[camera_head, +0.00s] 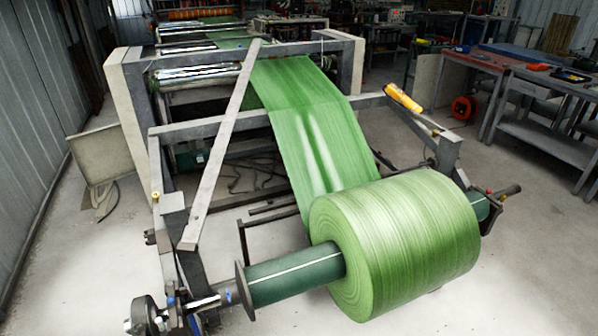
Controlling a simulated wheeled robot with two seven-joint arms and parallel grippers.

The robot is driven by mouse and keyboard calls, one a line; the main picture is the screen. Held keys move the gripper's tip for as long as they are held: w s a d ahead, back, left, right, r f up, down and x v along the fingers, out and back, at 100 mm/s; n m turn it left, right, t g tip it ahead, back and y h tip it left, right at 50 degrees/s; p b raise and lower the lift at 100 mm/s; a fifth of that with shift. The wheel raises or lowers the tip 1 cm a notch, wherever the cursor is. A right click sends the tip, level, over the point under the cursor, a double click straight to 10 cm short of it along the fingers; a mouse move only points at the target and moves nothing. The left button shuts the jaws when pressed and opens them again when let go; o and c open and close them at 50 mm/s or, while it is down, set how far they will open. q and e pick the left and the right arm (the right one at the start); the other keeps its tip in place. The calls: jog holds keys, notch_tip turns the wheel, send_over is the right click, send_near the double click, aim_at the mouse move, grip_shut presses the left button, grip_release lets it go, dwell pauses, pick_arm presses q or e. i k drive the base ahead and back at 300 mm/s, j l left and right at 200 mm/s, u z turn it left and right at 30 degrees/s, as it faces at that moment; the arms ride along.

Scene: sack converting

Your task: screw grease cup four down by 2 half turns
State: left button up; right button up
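Neither of my grippers shows in the head view. No grease cup can be told apart by number here. A small brass-coloured fitting (155,197) stands on the left arm of the unwind stand (160,165). Another small yellowish fitting (436,133) sits near the top of the stand's right arm. Both are too small to tell whether they are grease cups or how far they are screwed down. A large green roll (395,240) of woven sheet sits on a dark green shaft (295,275) across the stand's front.
The green web (315,135) runs from the roll up and back into the machine. A slanted grey bar (225,140) crosses the left side. A yellow cylinder (403,97) lies on the crossbar's right end. Workbenches (545,85) stand at right. The floor (540,260) at front right is clear.

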aim_at(155, 196)
jog(key=i+l+u, duration=0.85)
jog(key=k+j, duration=0.1)
